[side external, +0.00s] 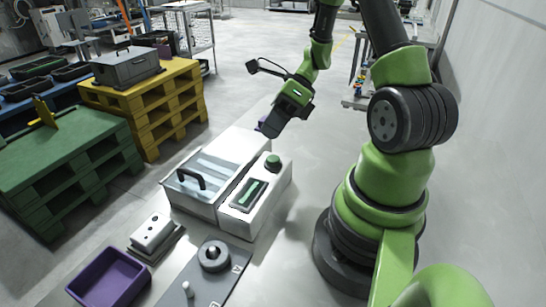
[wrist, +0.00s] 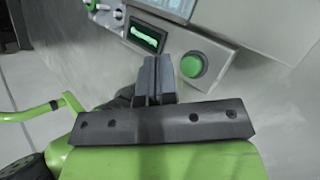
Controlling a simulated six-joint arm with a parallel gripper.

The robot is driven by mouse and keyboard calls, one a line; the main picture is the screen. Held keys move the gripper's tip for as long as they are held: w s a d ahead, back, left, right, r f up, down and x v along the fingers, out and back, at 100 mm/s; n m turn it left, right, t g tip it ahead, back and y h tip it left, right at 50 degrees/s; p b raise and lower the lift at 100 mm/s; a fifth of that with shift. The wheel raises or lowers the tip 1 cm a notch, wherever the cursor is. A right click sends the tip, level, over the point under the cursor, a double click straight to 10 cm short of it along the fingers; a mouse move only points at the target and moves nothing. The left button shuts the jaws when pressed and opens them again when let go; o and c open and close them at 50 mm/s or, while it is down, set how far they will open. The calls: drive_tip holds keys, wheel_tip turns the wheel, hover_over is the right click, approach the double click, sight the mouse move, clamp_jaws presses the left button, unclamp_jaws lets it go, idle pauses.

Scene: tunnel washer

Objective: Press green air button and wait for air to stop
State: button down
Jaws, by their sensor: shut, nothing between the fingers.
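The green air button (side external: 273,161) is a round button on top of the white control box at the far end of its panel. In the wrist view the green button (wrist: 191,66) sits on a pale panel just right of my fingertips. My gripper (side external: 270,128) is shut and empty. In the side view it hangs above and behind the box, apart from the button. In the wrist view my gripper's dark fingers (wrist: 153,62) are together, between the button and a green-lit display (wrist: 147,37).
The white washer (side external: 215,170) with a dark handle stands left of the control box. A purple tray (side external: 108,279), a small white block (side external: 152,233) and a grey round fixture (side external: 214,256) are in front. Green pallets (side external: 65,165) and yellow pallets (side external: 150,100) stand left.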

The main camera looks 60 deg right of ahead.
drive_tip(key=shift+r, duration=1.05)
idle(0.4)
drive_tip(key=s+a+r+n+t+h, duration=0.1)
drive_tip(key=a+r+n, duration=0.3)
drive_tip(key=n, duration=0.5)
drive_tip(key=s+a+r+n+t+h, duration=0.1)
drive_tip(key=s+a+r+n+h, duration=0.2)
drive_tip(key=r+n, duration=0.4)
drive_tip(key=s+a+r+n+t+h, duration=0.1)
drive_tip(key=s+a+r+n, duration=0.3)
drive_tip(key=n, duration=0.7)
drive_tip(key=shift+a+r+n+h, duration=0.4)
drive_tip(key=shift+a+r+h, duration=0.3)
drive_tip(key=shift+a+r, duration=0.15)
